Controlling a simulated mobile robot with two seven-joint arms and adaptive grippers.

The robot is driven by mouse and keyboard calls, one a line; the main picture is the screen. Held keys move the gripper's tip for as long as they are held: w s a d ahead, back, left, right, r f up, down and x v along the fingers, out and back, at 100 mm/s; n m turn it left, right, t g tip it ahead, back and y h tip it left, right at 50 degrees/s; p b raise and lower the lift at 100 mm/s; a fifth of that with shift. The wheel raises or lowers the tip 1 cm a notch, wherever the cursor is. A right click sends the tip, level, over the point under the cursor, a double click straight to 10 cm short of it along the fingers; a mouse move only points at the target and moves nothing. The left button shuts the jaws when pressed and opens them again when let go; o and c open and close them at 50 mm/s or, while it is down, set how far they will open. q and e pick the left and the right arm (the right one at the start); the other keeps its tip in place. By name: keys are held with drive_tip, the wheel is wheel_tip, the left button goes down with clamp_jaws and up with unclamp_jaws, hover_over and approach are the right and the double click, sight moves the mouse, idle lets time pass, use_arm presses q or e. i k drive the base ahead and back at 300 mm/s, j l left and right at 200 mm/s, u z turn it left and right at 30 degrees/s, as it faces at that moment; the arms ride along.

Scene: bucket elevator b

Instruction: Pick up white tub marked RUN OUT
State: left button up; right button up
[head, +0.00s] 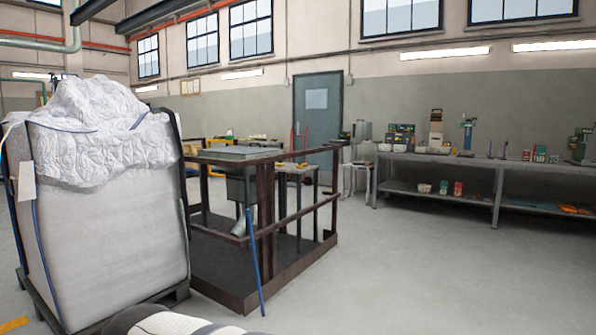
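No tub with a readable RUN OUT mark shows in the head view. A small pale container (424,188) sits on the lower shelf of the long bench at the right. It is too small and far for me to tell whether it is a tub or carries a mark. Neither of my grippers is in view.
A large white bulk bag (105,215) stands on a dark pallet at the left. A brown railed platform (235,280) with a blue pole (254,262) leaning at its front is beside it. The long grey bench (495,168) holds tools. Floor at centre right is clear.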

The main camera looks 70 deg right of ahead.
sight(423, 189)
drive_tip(key=l+z, duration=0.4)
drive_tip(key=i+l+z, duration=0.1)
drive_tip(key=l+z, duration=0.3)
drive_tip(key=i+l+z, duration=0.2)
drive_tip(key=l+z, duration=0.15)
drive_tip(key=l, duration=0.2)
drive_tip(key=i+l+z, duration=0.2)
drive_tip(key=l+z, duration=0.2)
drive_tip(key=i+l+z, duration=0.2)
drive_tip(key=z, duration=0.2)
drive_tip(key=i+l+z, duration=0.5)
drive_tip(key=z, duration=0.25)
drive_tip(key=i+z, duration=0.35)
drive_tip(key=i, duration=2.15)
drive_tip(key=i+l, duration=0.1)
drive_tip(key=i, duration=4.9)
drive_tip(key=i+l+u, duration=0.15)
drive_tip(key=i+u, duration=0.25)
drive_tip(key=i, duration=0.2)
drive_tip(key=i+l+u, duration=0.4)
drive_tip(key=i, duration=0.15)
drive_tip(key=i+l+u, duration=0.4)
drive_tip(key=k+j, duration=0.2)
drive_tip(key=j, duration=0.15)
drive_tip(key=k+j, duration=0.2)
drive_tip(key=j, duration=0.15)
